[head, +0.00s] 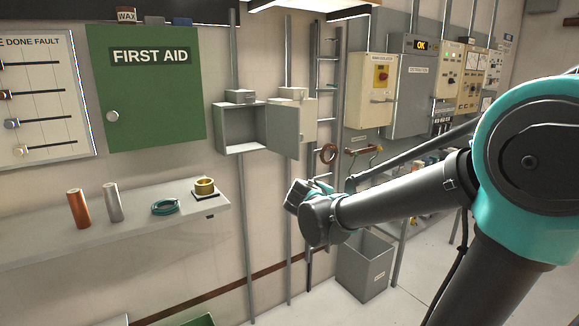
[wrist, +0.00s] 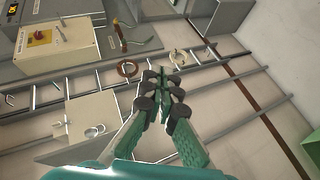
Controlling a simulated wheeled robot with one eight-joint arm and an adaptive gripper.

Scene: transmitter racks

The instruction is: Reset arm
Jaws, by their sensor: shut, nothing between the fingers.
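My gripper (wrist: 165,80) shows in the wrist view with its green fingers drawn together and its dark tips meeting. Nothing is held between them. In the head view my arm reaches in from the right and its wrist end hangs in the air before the conduits, between the shelf and the grey bin; the fingers cannot be made out there.
An open grey wall box (head: 240,130) with its door swung out is above my wrist. A shelf (head: 120,232) at left holds two cylinders, a teal ring and a brass ring. A grey bin (head: 362,267) stands on the floor. A first aid cabinet (head: 150,100) hangs left.

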